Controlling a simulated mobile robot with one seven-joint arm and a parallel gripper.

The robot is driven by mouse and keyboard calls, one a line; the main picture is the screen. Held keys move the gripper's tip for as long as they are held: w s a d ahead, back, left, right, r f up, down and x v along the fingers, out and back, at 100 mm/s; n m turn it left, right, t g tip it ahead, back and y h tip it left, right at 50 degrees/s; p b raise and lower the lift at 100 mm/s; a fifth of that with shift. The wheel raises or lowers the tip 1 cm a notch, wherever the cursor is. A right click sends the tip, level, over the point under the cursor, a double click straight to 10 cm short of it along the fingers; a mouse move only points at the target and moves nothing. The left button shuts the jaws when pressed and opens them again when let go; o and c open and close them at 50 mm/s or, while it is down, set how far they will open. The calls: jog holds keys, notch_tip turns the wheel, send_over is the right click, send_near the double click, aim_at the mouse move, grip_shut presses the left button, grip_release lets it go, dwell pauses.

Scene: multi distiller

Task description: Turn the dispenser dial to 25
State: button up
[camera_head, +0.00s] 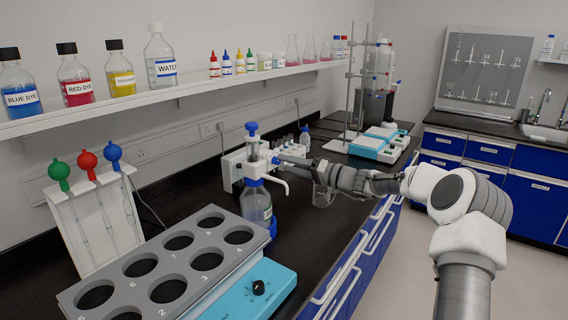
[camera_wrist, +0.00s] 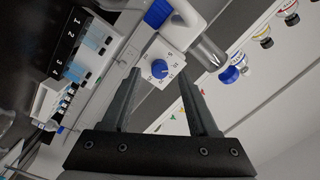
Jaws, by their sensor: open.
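The dispenser (camera_head: 257,200) is a clear bottle with a blue collar, a white head with a spout, and a blue-topped plunger. It stands upright on the black bench in the head view. Its blue round dial (camera_wrist: 160,68) sits on a white square face with small numbers in the wrist view. The pointer's exact setting is too small to read. My gripper (camera_wrist: 159,77) is open, its two dark fingers on either side of the dial face. I cannot tell whether they touch it. In the head view my gripper (camera_head: 287,161) reaches the dispenser head from the right.
A grey numbered rack (camera_head: 215,245) and a stand with coloured bulb pipettes (camera_head: 90,215) are at front left. A beaker (camera_head: 321,195) stands below my arm. A shelf (camera_head: 190,92) with bottles runs along the wall. Small vials (camera_head: 290,149) stand behind the gripper.

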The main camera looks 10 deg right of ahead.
jog(key=shift+x, duration=1)
grip_shut()
